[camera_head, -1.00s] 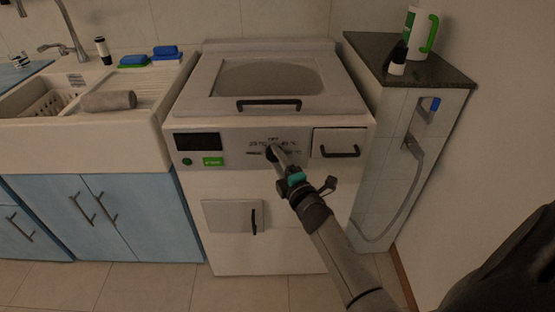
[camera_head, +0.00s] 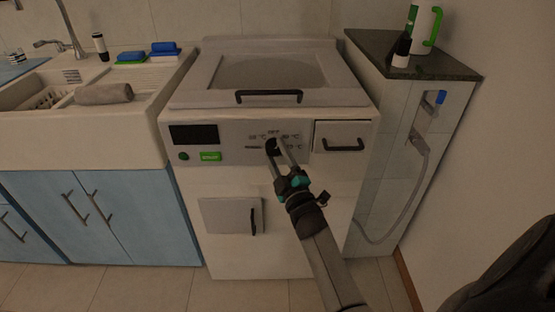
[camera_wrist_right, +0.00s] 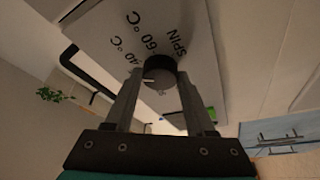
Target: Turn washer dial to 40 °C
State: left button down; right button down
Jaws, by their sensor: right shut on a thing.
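The washer (camera_head: 230,230) is white, with a grey control panel on its front. The black round dial (camera_head: 271,147) sits mid-panel, with temperature labels around it. In the right wrist view the dial (camera_wrist_right: 160,70) lies between my fingers, and "40 °C", "60 °C" and "SPIN" are readable beyond it. A small pale mark shows on the dial's left side; I cannot tell exactly which label it points to. My right gripper (camera_head: 278,150) is shut on the dial, one finger on each side; it fills the lower wrist view (camera_wrist_right: 158,84). My left gripper is not in view.
A drawer with a dark handle (camera_head: 343,145) is right of the dial. The lid handle (camera_head: 268,97) is above, a lower door (camera_head: 231,215) below. A display (camera_head: 194,135) and green button (camera_head: 211,156) are left. A counter (camera_head: 385,45) with a hanging hose stands right.

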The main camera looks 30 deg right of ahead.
jog(key=shift+f+m, duration=0.2)
jog(key=shift+m, duration=0.3)
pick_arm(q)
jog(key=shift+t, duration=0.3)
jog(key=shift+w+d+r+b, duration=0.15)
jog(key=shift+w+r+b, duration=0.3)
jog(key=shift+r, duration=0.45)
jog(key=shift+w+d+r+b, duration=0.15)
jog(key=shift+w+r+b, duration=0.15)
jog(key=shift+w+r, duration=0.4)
pick_arm(e)
jog(key=shift+m+t+h, duration=0.3)
jog(key=shift+m+h, duration=0.5)
jog(key=shift+m, duration=0.9)
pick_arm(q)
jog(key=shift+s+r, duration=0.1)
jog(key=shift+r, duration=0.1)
pick_arm(e)
jog(key=shift+c, duration=1.2)
grip_release()
jog(key=shift+a, duration=0.1)
